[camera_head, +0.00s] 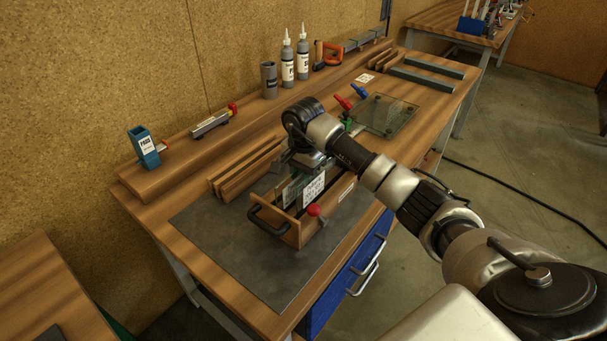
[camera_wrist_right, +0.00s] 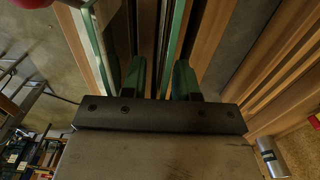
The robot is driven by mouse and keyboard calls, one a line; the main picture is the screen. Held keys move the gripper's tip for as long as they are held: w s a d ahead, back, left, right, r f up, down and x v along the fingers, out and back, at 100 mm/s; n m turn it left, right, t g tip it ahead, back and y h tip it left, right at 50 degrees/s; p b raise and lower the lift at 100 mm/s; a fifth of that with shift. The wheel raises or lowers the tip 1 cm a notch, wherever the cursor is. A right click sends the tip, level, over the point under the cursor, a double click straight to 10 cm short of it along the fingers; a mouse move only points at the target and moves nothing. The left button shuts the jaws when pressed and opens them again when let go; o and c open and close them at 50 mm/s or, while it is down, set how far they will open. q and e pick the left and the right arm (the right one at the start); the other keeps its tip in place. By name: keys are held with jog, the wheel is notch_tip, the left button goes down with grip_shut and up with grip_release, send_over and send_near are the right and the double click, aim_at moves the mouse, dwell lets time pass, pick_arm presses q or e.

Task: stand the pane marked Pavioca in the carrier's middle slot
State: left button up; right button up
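The wooden carrier (camera_head: 289,230) stands on the dark mat, with a black handle at its near end and a red knob (camera_head: 313,210) beside it. Upright panes with white labels (camera_head: 313,189) stand in it; the lettering is too small to read, so I cannot tell which is Pavioca. My right gripper (camera_head: 306,163) is low over the carrier, pointing down. In the right wrist view its fingers (camera_wrist_right: 160,80) are apart, with a green pane edge (camera_wrist_right: 175,40) running between them, nearer the right finger. A labelled pane (camera_wrist_right: 97,45) lies outside the left finger. My left gripper is out of view.
Wooden strips (camera_head: 245,168) lie behind the carrier. A glass sheet (camera_head: 388,116) lies flat farther right, near red and blue clamps (camera_head: 359,91). Bottles (camera_head: 303,55), a grey cup (camera_head: 269,80) and a blue holder (camera_head: 145,148) stand on the back ledge. The mat's left part (camera_head: 215,220) is clear.

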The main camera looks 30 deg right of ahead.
notch_tip(320, 180, up, 11)
jog(key=b, duration=0.2)
jog(key=shift+b, duration=0.3)
jog(key=shift+r, duration=0.6)
jog(key=shift+f, duration=0.1)
